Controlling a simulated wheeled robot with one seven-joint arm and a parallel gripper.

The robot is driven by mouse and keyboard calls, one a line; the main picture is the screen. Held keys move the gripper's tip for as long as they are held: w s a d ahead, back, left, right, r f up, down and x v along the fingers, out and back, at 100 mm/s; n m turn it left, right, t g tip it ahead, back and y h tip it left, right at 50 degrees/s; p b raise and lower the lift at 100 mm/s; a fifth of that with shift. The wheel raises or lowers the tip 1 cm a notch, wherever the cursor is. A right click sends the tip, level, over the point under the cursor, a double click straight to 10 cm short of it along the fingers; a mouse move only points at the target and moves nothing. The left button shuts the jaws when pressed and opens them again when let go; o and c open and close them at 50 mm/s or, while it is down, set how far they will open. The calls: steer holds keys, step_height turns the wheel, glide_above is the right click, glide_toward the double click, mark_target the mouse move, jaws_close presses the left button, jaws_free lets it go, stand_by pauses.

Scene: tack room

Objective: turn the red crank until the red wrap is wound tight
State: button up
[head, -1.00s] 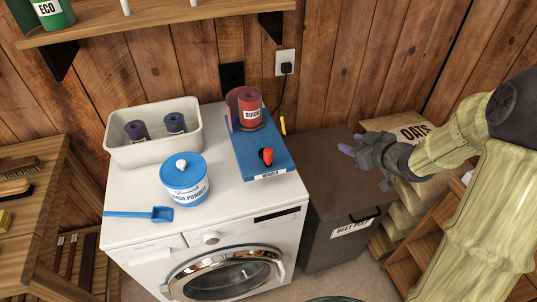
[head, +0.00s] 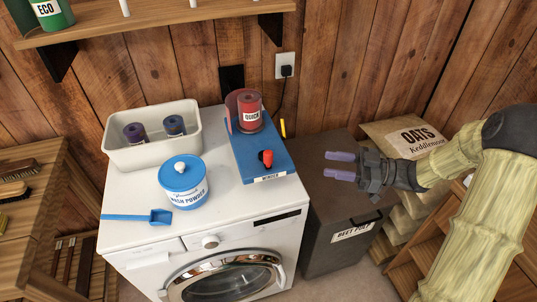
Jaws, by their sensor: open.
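The blue winder (head: 252,158) sits on the right side of the white washing machine top. The red crank (head: 266,157), a small red knob on a dark base, is at its near end. The red wrap (head: 250,112), labelled QUICK, stands as a roll at the far end, partly inside a clear reddish guard. From here I cannot tell how tight it is. My gripper (head: 341,166) is open and empty, right of the winder and above the dark bin, with its two purple fingers pointing left toward the crank. It is apart from the crank.
A yellow-tipped piece (head: 283,127) sticks up beside the winder. The dark bin (head: 330,215) and oats sack (head: 388,135) are at right.

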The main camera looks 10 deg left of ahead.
mark_target(268, 155)
steer(key=a, duration=0.5)
steer(key=a+p, duration=0.1)
steer(key=a, duration=0.5)
steer(key=s+a, duration=0.1)
steer(key=a, duration=0.5)
jaws_close()
